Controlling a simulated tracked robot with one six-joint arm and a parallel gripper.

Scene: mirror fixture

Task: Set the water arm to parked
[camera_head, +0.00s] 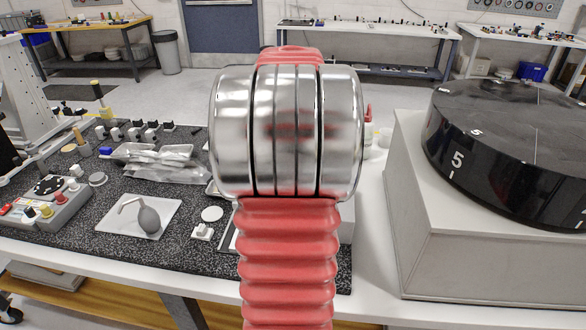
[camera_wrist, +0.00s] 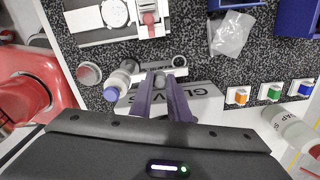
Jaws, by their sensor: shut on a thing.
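In the wrist view my gripper (camera_wrist: 161,80) points at the bench, its two dark purple fingers close together. They are shut on a small pale grey piece (camera_wrist: 160,70), mostly hidden between the fingertips. It may be part of the water arm, but I cannot tell. The gripper is hidden in the head view behind my own red and metal arm. I cannot clearly make out the water arm or its parked position in either view.
A white box lettered GLOVES (camera_wrist: 200,98) lies beneath the fingers. A blue-capped bottle (camera_wrist: 118,84) is close on their left. A black numbered drum (camera_head: 500,150) stands right in the head view.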

